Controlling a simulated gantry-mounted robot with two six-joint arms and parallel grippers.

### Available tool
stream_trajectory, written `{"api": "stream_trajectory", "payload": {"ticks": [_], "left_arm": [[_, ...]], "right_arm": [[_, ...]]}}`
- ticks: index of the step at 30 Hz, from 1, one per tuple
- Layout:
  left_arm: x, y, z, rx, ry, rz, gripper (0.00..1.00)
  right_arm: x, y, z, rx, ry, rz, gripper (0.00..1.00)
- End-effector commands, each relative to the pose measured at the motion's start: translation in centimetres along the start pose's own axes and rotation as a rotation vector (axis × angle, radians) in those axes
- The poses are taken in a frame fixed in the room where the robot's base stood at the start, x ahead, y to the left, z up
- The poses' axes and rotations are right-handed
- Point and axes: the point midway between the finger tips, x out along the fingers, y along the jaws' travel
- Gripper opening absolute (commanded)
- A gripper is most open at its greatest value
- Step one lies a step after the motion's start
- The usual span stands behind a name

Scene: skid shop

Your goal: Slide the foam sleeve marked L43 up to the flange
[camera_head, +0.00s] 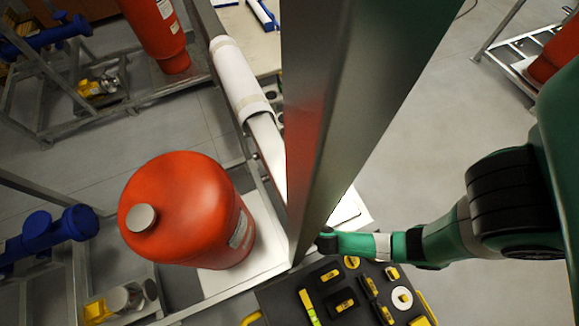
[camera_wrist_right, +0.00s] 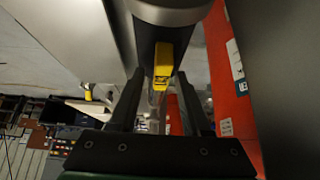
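A white foam sleeve (camera_head: 238,75) lies around a sloping pipe (camera_head: 267,140) left of centre in the head view. Tan bands sit near its ends, and no L43 marking can be read. I cannot make out the flange. My right arm comes in from the right in the head view, its end partly hidden behind a wide grey beam. In the right wrist view my right gripper (camera_wrist_right: 160,74) has its two dark fingers apart. A yellow part (camera_wrist_right: 163,65) shows between them, below a grey cylinder (camera_wrist_right: 168,12); I see no grip on it. My left gripper is out of view.
A red tank (camera_head: 185,205) stands on a white plate left of the beam. A dark tray (camera_head: 290,295) with several yellow tools lies near the front. Blue pump-like parts (camera_head: 45,238) and metal frames fill the left.

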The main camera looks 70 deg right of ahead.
Motion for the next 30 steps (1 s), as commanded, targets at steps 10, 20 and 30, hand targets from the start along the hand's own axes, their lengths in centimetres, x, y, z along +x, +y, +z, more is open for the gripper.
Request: {"api": "stream_trajectory", "payload": {"ticks": [10, 20, 30], "left_arm": [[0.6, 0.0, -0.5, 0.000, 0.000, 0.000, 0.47], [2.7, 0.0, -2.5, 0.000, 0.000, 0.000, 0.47], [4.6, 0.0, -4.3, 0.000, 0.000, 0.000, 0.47]], "right_arm": [[-0.7, 0.0, -0.5, 0.000, 0.000, 0.000, 0.47], [-3.4, 0.0, -2.3, 0.000, 0.000, 0.000, 0.47], [-5.8, 0.0, -4.0, 0.000, 0.000, 0.000, 0.47]]}}
